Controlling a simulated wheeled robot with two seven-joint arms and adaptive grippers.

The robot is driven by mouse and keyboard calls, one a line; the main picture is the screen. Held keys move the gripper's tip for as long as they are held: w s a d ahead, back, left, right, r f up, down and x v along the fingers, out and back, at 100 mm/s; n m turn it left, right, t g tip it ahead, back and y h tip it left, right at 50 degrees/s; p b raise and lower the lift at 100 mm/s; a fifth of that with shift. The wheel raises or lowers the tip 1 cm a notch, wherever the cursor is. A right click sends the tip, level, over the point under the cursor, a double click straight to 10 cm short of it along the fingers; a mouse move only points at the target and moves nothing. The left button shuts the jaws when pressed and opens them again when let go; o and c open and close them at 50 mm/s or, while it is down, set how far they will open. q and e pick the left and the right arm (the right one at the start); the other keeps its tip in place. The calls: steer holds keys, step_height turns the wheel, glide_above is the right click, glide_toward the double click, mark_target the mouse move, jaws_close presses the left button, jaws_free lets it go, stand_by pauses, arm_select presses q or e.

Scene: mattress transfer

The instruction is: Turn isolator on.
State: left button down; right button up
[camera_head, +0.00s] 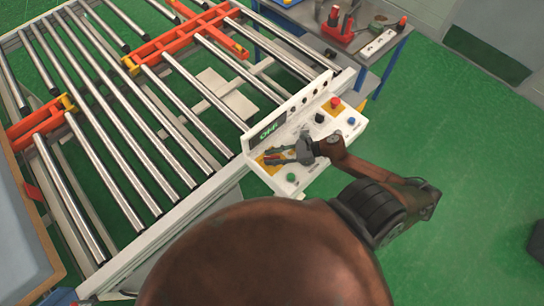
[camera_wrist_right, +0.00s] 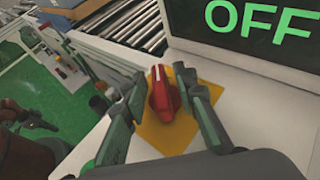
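The isolator is a red rotary knob (camera_wrist_right: 163,94) on a yellow plate (camera_wrist_right: 208,92) on the white control panel (camera_head: 310,172). My right gripper (camera_wrist_right: 164,92) is open, with one finger on each side of the knob. A gap shows between the knob and the left finger; whether the right finger touches it I cannot tell. A dark display (camera_wrist_right: 262,28) behind the knob reads OFF in green.
The panel also carries a green button (camera_head: 291,177), a black one (camera_head: 319,117), a red one (camera_head: 335,102) and a blue one (camera_head: 351,121). A roller conveyor (camera_head: 130,120) with orange parts fills the left. A workbench (camera_head: 350,50) with tools stands behind.

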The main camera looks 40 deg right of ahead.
jaws_close()
steer(key=shift+m+t, duration=0.3)
steer(key=m+t+h+p, duration=0.1)
steer(key=m+t+h, duration=0.1)
steer(key=m+h, duration=0.1)
steer(key=shift+t, duration=0.3)
steer(key=m+h, duration=0.2)
steer(key=m+t+h+p, duration=0.1)
steer(key=m+h, duration=0.1)
steer(key=h, duration=0.1)
steer(key=shift+r+m+t, duration=0.1)
steer(key=shift+m+t, duration=0.2)
steer(key=shift+m, duration=0.1)
steer(key=m+h+p, duration=0.1)
steer(key=m+h, duration=0.3)
steer(key=h, duration=0.1)
steer(key=shift+a+m+h, duration=0.1)
steer(key=shift+m+h, duration=0.2)
steer(key=shift+h, duration=0.1)
steer(key=m+g+h+p, duration=0.1)
steer(key=m+g+h, duration=0.2)
steer(key=m+h, duration=0.1)
steer(key=shift+m+h, duration=0.4)
steer(key=shift+p, duration=0.3)
